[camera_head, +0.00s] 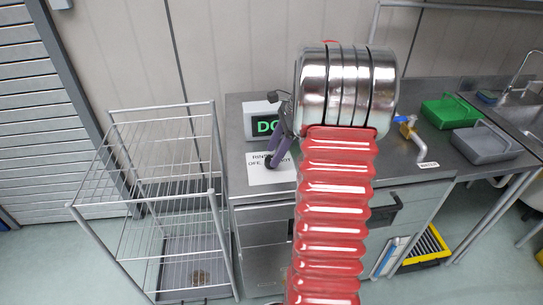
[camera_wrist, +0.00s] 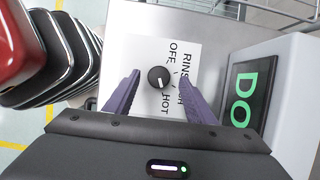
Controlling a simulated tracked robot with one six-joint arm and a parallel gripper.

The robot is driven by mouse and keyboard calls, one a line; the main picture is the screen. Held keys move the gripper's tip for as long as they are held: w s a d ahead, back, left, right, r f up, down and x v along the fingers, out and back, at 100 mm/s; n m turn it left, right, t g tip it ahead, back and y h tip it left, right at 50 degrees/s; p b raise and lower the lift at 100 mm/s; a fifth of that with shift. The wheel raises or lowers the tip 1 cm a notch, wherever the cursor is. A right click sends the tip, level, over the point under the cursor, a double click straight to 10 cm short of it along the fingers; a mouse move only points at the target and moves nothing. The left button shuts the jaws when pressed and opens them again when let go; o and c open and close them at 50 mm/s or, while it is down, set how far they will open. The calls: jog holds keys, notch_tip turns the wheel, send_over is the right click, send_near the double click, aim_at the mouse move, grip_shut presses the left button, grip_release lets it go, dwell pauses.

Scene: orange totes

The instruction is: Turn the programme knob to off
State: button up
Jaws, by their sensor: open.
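The programme knob (camera_wrist: 158,76) is a small round black dial with a white mark. It sits on a white label plate (camera_wrist: 177,50) printed with OFF, RINSE, HOT and a partly hidden word. The mark appears to point to the HOT side, away from OFF. My gripper (camera_wrist: 158,80) is open, with one purple finger on each side of the knob; I cannot tell whether either touches it. In the head view, my gripper (camera_head: 276,150) is over the label plate (camera_head: 262,177), and I cannot make out the knob clearly there.
A grey box with a green display (camera_head: 265,125) stands just behind the plate. A wire rack (camera_head: 165,185) is left of the steel counter. A brass tap (camera_head: 409,132), a green bin (camera_head: 450,111), a grey bin (camera_head: 487,143) and a sink are at right.

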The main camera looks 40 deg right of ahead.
jog(key=shift+x, duration=1.05)
jog(key=shift+c, duration=0.6)
jog(key=shift+r, duration=0.1)
jog(key=c, duration=0.9)
jog(key=shift+a, duration=0.15)
